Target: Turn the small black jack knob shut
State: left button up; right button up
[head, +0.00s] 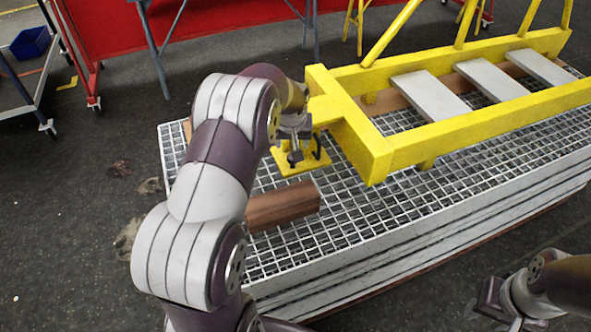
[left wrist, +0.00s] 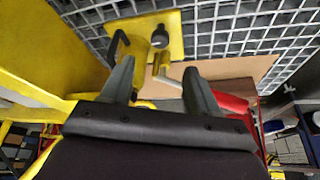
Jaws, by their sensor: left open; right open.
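The yellow jack (head: 289,164) stands on the grating under the near end of the yellow boom frame (head: 372,150). In the left wrist view its yellow base plate (left wrist: 182,22) is at the top, with a small dark round knob (left wrist: 160,37) on it. A bent black handle (left wrist: 116,44) is left of the knob. My left gripper (head: 295,150) is at the jack, partly covering it in the head view. In the left wrist view my left gripper (left wrist: 158,68) is open, its fingers below the knob and apart from it. My right gripper (head: 487,304) is open at the lower right, away from the jack.
A brown wooden block (head: 284,207) lies on the grating (head: 370,222) in front of the jack. The boom frame with grey steps (head: 432,93) runs to the upper right. Red panels and a cart with a blue bin (head: 31,42) stand behind.

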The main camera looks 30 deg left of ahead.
pick_arm(q)
jog(key=b+x, duration=0.1)
jog(key=x, duration=1.1)
jog(key=shift+w+a+r+b, duration=0.15)
jog(key=shift+b, duration=0.25)
jog(key=c, duration=1)
